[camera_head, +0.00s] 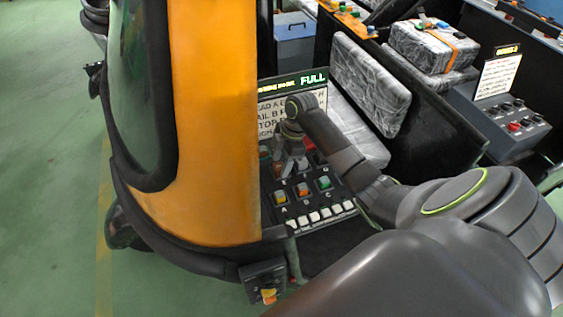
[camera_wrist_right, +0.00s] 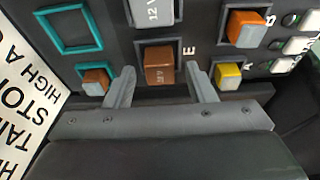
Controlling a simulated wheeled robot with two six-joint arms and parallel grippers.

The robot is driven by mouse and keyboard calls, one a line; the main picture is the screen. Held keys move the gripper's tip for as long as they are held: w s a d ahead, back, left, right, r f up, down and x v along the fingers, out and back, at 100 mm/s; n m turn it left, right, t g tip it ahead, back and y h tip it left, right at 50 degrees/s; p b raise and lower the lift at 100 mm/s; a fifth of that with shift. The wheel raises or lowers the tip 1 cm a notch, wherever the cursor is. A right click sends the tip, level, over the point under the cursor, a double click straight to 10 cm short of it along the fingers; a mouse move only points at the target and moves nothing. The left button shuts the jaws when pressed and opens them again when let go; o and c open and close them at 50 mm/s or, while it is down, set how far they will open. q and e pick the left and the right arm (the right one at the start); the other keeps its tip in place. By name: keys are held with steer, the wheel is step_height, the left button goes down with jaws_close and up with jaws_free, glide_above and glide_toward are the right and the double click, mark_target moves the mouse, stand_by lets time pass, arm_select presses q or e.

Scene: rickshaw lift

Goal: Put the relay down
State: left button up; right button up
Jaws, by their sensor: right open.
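My right gripper (camera_head: 291,160) is over the control panel inside the cab. In the right wrist view the gripper (camera_wrist_right: 160,74) is open, with one finger on each side of a brown relay (camera_wrist_right: 159,64) beside the letter E. The relay stands on the panel (camera_wrist_right: 195,15). A gap shows between it and each finger; its base is not clear. In the head view the gripper and wrist hide this relay. A pale block marked 12 V (camera_wrist_right: 152,10) stands beside it, and a teal-framed square (camera_wrist_right: 70,28) is empty. My left gripper is out of view.
Yellow (camera_head: 281,198), orange (camera_head: 303,189) and green (camera_head: 324,183) switches and a white button row stand below the gripper. A FULL sign board (camera_head: 313,82) stands behind. The orange cab wall (camera_head: 210,130) is close on the left, wrapped seats (camera_head: 368,80) at the right.

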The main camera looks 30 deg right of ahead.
steer(key=b+v, duration=0.2)
steer(key=v, duration=0.9)
steer(key=shift+r, duration=0.35)
steer(key=shift+f, duration=0.1)
